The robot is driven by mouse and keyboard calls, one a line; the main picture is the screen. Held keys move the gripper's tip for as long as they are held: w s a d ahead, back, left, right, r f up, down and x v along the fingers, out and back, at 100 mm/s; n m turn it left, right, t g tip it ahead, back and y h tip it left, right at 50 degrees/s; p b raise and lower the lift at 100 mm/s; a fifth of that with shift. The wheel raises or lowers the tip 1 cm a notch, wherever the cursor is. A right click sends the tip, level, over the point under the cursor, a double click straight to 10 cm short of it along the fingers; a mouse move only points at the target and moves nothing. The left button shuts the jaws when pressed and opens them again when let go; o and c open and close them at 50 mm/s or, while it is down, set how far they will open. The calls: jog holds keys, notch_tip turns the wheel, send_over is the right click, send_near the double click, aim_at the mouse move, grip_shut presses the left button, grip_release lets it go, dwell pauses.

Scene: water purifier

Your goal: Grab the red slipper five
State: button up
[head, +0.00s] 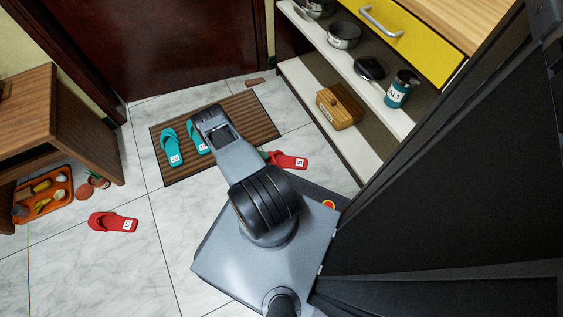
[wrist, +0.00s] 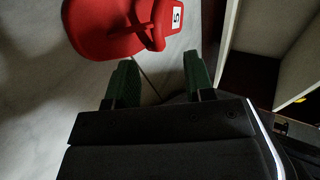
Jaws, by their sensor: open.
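The red slipper five (head: 289,160) lies on the tiled floor just right of the brown mat in the head view, partly hidden by my arm. In the wrist view the red slipper (wrist: 105,30) shows at the top, with its white "5" label towards the right. My gripper (wrist: 157,80) is open, with two green fingers apart and nothing between them. The slipper is beyond the fingertips, up and to the left, and apart from them.
Another red slipper (head: 113,222), labelled 10, lies at the left. Teal slippers (head: 171,146) lie on the striped mat (head: 262,127). A shelf unit (head: 345,148) with pots stands right of slipper five. A wooden cabinet (head: 75,125) and orange tray (head: 66,206) stand left. Floor between is clear.

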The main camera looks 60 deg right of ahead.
aim_at(273, 159)
jog(key=b+x, duration=0.1)
jog(key=x, duration=0.1)
jog(key=b+x, duration=0.1)
jog(key=shift+s+f, duration=0.25)
jog(key=shift+f, duration=0.2)
jog(key=shift+x, duration=0.8)
jog(key=shift+d+r, duration=0.1)
jog(key=shift+r, duration=0.05)
jog(key=shift+c, duration=0.3)
grip_shut()
